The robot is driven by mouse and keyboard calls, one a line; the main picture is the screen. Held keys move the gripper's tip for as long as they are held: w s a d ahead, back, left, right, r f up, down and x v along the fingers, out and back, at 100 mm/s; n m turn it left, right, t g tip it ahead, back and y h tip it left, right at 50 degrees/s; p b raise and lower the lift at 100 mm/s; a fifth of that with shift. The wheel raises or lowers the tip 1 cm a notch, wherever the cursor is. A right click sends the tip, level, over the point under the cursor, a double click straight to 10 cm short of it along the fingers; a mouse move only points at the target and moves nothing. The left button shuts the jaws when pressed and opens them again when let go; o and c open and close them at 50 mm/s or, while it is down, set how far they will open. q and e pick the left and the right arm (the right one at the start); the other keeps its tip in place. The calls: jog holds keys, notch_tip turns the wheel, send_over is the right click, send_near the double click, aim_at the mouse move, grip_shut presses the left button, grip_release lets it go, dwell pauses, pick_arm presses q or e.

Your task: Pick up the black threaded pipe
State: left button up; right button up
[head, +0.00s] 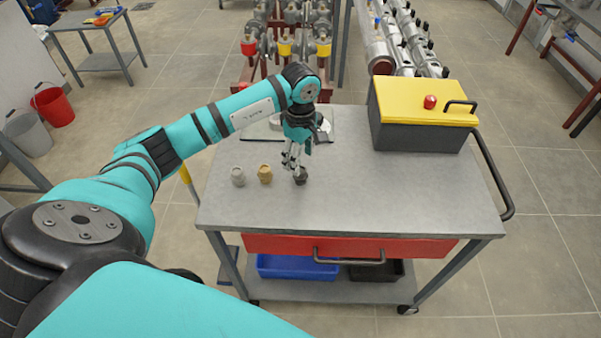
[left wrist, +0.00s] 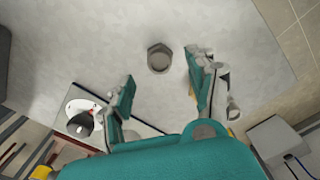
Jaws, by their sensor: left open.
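The black threaded pipe (head: 300,175) is a short dark fitting standing on the grey cart top, under my left gripper (head: 293,163). In the left wrist view the pipe (left wrist: 159,58) shows a hexagonal rim and a round opening. It lies ahead of and between the spread fingers of my left gripper (left wrist: 163,82), clear of both. The gripper is open and empty. In the head view its fingers partly overlap the pipe. My right gripper is not in view.
A tan fitting (head: 265,174) and a light grey fitting (head: 238,176) stand left of the pipe. A yellow-lidded toolbox (head: 422,115) sits at the cart's back right. A thin flat panel (head: 262,130) lies behind the gripper. The front right of the cart top (head: 410,195) is clear.

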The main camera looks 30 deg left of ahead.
aim_at(300, 176)
pick_arm(q)
notch_tip(300, 176, down, 4)
jog(key=shift+r+p, duration=0.1)
jog(key=shift+p, duration=0.75)
jog(key=shift+w+f, duration=0.1)
jog(key=shift+f, duration=0.3)
grip_shut()
